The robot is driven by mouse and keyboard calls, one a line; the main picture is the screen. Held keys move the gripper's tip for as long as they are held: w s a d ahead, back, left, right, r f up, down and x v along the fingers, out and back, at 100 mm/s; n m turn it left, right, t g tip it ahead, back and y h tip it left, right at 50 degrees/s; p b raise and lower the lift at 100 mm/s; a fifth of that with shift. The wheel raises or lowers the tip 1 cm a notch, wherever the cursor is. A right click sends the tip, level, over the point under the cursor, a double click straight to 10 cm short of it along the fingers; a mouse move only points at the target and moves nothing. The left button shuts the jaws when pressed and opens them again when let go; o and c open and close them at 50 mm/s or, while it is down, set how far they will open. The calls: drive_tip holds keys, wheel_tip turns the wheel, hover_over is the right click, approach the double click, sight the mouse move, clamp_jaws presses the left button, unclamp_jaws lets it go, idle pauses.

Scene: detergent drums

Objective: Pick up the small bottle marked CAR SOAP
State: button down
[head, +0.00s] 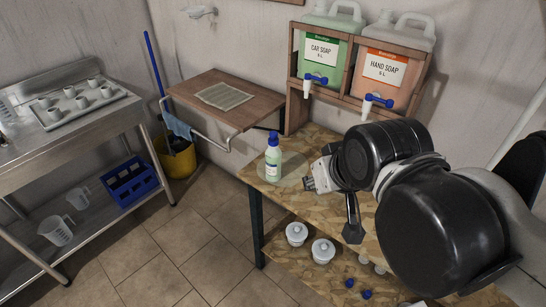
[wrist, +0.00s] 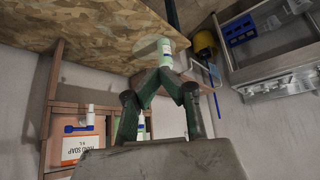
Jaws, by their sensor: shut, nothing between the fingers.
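A small bottle (head: 273,160) with a blue cap, pale green contents and a white label stands upright on the chipboard table (head: 330,148), near its left corner. The label is too small to read. It also shows in the wrist view, as a pale green and white bottle (wrist: 165,52) just beyond my fingertips. My gripper (head: 309,184) is to the right of the bottle, at low height over the table, pointing toward it. Its fingers (wrist: 163,72) are shut with nothing between them. I cannot tell the exact gap between fingertips and bottle.
A wooden rack behind holds a green CAR SOAP drum (head: 320,52) and an orange HAND SOAP drum (head: 384,68), with blue-tapped spouts. A fold-down wooden shelf (head: 227,98) is at the back left. White lidded tubs (head: 297,233) stand below the tabletop. A steel bench (head: 60,140) is at far left.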

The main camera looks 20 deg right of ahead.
drive_tip(key=c, duration=0.9)
unclamp_jaws()
drive_tip(key=shift+o, duration=0.2)
drive_tip(key=shift+w, duration=0.1)
